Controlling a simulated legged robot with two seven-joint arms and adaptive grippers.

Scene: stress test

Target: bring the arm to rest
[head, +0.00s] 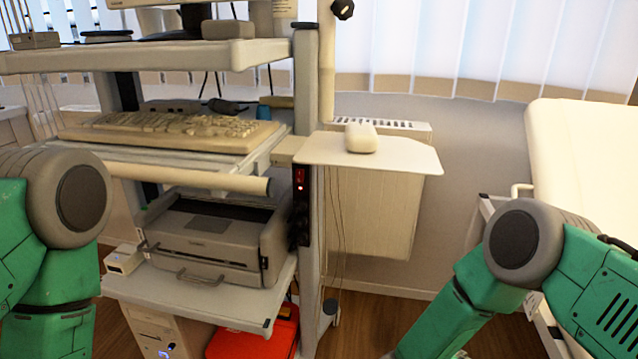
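My green and grey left arm shows at the left edge of the head view, bent downward, with its gripper out of the picture. My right arm comes in from the right edge and slopes down and left to the bottom edge. Its gripper is also out of the picture. I cannot see whether either gripper is open, shut or holding anything.
A cart with a keyboard (170,131), a printer (210,240) and an orange case (255,335) stands ahead. Its side shelf (410,156) bears a white mouse (361,138). A cream couch (585,150) is at right. Wooden floor (370,325) shows between the cart and my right arm.

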